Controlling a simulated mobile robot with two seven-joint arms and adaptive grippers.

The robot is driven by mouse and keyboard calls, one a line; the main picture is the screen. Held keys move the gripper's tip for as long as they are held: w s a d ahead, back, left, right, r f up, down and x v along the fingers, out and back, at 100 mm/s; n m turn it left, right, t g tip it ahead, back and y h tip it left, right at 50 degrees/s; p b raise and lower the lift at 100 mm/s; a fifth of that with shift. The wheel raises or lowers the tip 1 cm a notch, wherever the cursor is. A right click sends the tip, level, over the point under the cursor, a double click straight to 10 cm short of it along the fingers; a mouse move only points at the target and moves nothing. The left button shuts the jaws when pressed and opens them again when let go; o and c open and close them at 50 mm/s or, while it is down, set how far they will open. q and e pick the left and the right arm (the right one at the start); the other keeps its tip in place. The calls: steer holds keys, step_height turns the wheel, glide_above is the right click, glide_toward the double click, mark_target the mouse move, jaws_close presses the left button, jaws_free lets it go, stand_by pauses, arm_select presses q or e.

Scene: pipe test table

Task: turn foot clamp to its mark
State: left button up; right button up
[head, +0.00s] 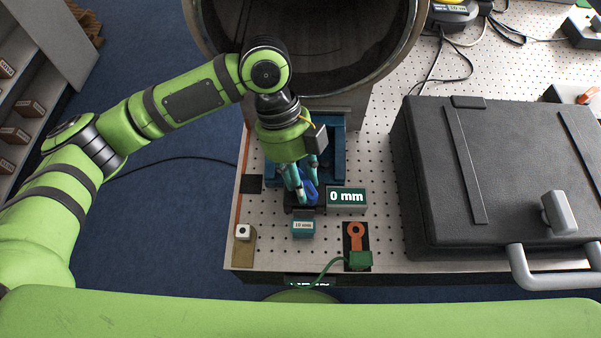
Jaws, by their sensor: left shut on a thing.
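My left gripper (304,192) reaches down in front of the large metal pipe (300,60) at the table's front left. Its teal fingers are shut on a blue part (312,190), which appears to be the foot clamp's handle. The fingers hide much of it, and I cannot make out its mark. A blue base (338,150) shows behind the gripper, below the pipe. A display (346,200) just right of the fingers reads 0 mm. My right gripper is out of view.
A small teal block (303,228) labelled 10 mm stands in front of the gripper. An orange ring-ended part (356,237) with a green cable and a small white-topped block (243,232) are nearby. A large black case (500,180) fills the right of the perforated table.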

arm_select(q)
steer(key=m+y, duration=0.1)
steer(key=m, duration=0.2)
steer(key=shift+m+g, duration=0.3)
steer(key=shift+m, duration=0.1)
steer(key=shift+w+m+y, duration=0.15)
steer(key=shift+m+y, duration=0.65)
steer(key=shift+m, duration=0.7)
steer(key=o, duration=1.2)
steer(key=v, duration=1.2)
